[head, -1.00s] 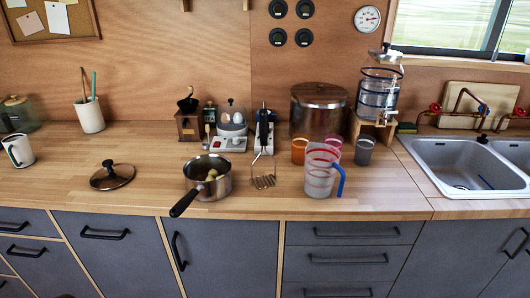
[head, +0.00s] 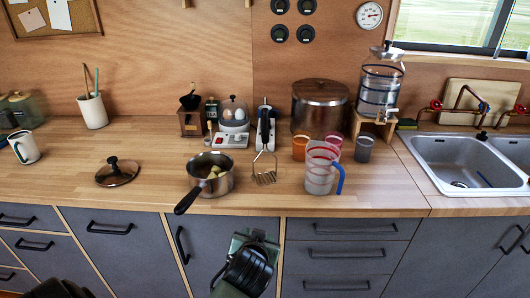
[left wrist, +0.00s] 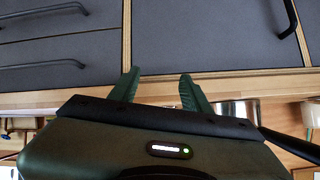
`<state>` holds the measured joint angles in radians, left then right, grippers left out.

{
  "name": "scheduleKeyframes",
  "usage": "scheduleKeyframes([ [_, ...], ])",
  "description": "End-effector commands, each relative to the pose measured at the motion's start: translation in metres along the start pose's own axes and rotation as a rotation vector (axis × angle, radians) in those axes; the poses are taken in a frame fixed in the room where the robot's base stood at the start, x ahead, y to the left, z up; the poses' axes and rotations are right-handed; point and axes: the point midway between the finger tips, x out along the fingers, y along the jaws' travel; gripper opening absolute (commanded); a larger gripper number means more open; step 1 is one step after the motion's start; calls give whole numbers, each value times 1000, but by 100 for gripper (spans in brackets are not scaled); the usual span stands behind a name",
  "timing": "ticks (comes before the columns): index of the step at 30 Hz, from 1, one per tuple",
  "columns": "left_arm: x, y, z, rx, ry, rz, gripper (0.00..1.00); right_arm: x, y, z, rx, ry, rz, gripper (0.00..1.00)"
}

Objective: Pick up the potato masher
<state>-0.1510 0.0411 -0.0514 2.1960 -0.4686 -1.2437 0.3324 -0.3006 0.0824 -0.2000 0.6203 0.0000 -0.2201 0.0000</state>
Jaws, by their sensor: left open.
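The potato masher (head: 264,179) is on the counter in the head view, right of the saucepan. Its zigzag wire head faces the front, and its shaft runs up toward a dark upright object behind; where its handle ends is hard to tell. My left gripper (head: 250,238) is low in front of the cabinets, below the counter edge and the masher, touching nothing visible. In the left wrist view its two green fingers (left wrist: 158,88) are apart with nothing between them. I cannot make out the masher there. My right gripper is not in view.
A saucepan (head: 210,176) with its handle toward the front stands left of the masher. A measuring jug (head: 321,170) stands close on its right, with cups (head: 300,148) behind. A lid (head: 117,172) lies farther left. The counter's front strip is clear below the masher.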

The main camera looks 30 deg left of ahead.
Motion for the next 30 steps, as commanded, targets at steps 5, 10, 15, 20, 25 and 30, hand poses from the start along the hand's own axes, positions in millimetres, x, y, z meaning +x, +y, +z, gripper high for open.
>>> scheduleKeyframes([
  [5,19,-20,-125,-161,297,-142,48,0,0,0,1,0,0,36],
  [10,12,-32,-217,-253,523,-217,48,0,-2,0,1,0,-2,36],
  [15,6,-37,-252,-278,608,-239,48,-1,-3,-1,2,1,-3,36],
  [20,18,-43,-264,-277,614,-241,48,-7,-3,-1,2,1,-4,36],
  [25,32,-49,-274,-276,611,-240,48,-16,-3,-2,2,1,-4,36],
  [30,53,-58,-286,-275,611,-241,48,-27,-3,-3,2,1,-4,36],
])
